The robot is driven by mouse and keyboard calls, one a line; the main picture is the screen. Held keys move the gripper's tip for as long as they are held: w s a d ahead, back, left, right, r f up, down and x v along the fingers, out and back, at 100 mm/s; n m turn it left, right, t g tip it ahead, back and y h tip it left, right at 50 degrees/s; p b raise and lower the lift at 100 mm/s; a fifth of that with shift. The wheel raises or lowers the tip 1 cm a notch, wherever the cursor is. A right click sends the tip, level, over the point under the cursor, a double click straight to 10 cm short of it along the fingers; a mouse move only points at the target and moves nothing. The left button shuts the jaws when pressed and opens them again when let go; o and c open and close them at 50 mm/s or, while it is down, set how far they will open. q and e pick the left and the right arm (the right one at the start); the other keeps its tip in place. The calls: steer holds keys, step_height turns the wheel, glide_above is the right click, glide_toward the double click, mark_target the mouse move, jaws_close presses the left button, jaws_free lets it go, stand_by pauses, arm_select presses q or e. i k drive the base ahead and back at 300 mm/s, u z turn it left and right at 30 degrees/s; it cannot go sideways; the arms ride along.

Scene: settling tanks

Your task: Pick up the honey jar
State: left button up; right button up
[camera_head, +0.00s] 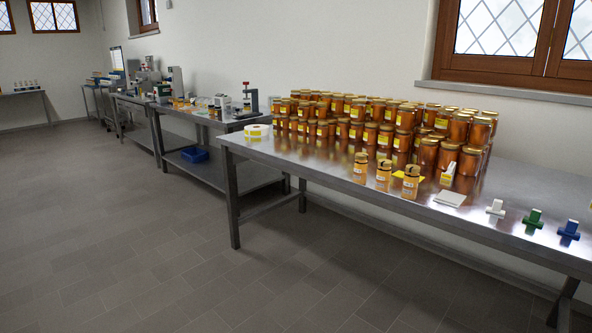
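Many amber honey jars with gold lids and yellow labels stand in a dense group on a steel table (305,167). One large jar (427,154) stands at the group's front right. Three smaller amber containers with yellow labels stand apart in front: a left one (360,170), a middle one (383,177) and a right one (410,184). I cannot tell which jar the task means. Neither of my grippers shows in the head view.
A yellow-and-white roll (256,130) lies at the table's left end. White (495,208), green (533,218) and blue (569,231) tools and a white pad (449,198) lie to the right. Another bench (205,121) holds equipment. The tiled floor in front is clear.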

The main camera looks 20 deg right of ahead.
mark_target(361, 166)
steer(key=u, duration=0.4)
steer(key=i, duration=1.5)
steer(key=z, duration=0.55)
steer(key=i, duration=1.15)
steer(key=z, duration=1.15)
